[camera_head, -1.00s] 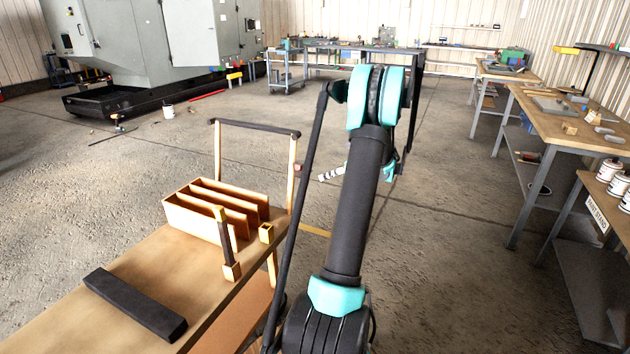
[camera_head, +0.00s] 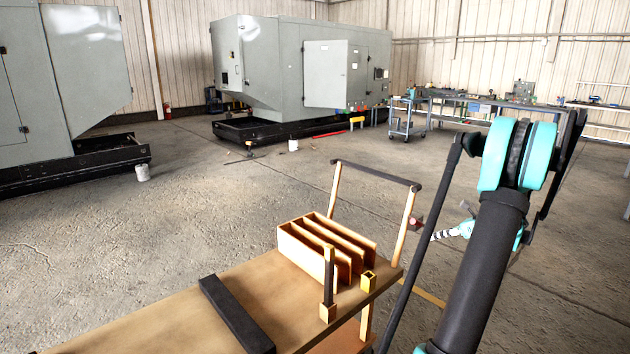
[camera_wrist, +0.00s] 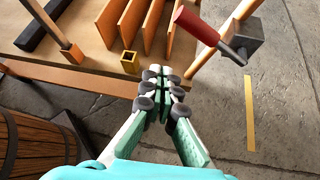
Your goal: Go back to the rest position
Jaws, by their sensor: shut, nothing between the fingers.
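My gripper (camera_wrist: 165,85) is shut and empty in the wrist view, its green-padded fingers meeting at the tips. In the head view it (camera_head: 440,235) shows partly behind my arm, in the air to the right of the wooden cart (camera_head: 150,325). It looks apart from the cart. On the cart top stand a wooden rack with slots (camera_head: 297,255), a dark post in a wooden foot (camera_head: 328,285) and a small yellow-rimmed square socket (camera_head: 368,280). A long black bar (camera_head: 235,315) lies on the cart top. The socket also shows in the wrist view (camera_wrist: 129,62).
The cart's push handle (camera_head: 375,173) rises at its far end. A red-handled thing (camera_wrist: 195,27) is close beyond the fingertips. A wooden barrel (camera_wrist: 35,145) stands at lower left in the wrist view. Grey machines (camera_head: 300,70) stand behind; open floor lies between.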

